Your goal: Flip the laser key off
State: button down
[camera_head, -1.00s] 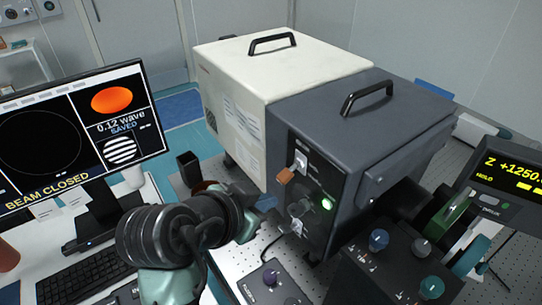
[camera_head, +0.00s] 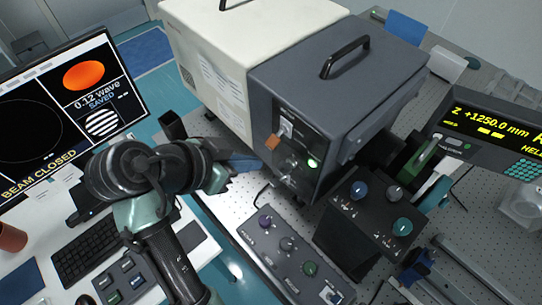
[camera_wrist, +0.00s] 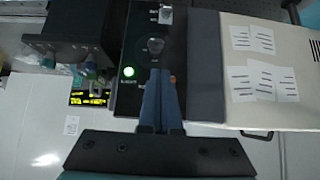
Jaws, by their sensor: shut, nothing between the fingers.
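The laser box's dark control panel (camera_head: 300,150) faces my arm. On it are a pale silver switch or key piece (camera_head: 288,130), an orange tag (camera_head: 272,142) beside it and a lit green lamp (camera_head: 313,163). My gripper (camera_head: 258,163) is shut and empty, its blue fingers in front of the panel's lower left. In the wrist view, the closed fingers (camera_wrist: 160,72) point at the panel, between the green lamp (camera_wrist: 128,72) and a partly covered orange piece (camera_wrist: 172,79). A dark round knob (camera_wrist: 155,45) lies just beyond the tips. I cannot tell whether the fingers touch anything.
The monitor (camera_head: 70,115) at left reads "BEAM CLOSED". A knob box (camera_head: 365,215) and a long control box (camera_head: 285,250) stand in front of the laser box. A readout (camera_head: 490,130) stands at right. A keyboard (camera_head: 88,248) lies at lower left.

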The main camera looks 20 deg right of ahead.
aim_at(285, 168)
jog(key=p+x, duration=0.2)
jog(key=x, duration=0.8)
jog(key=shift+p, duration=0.35)
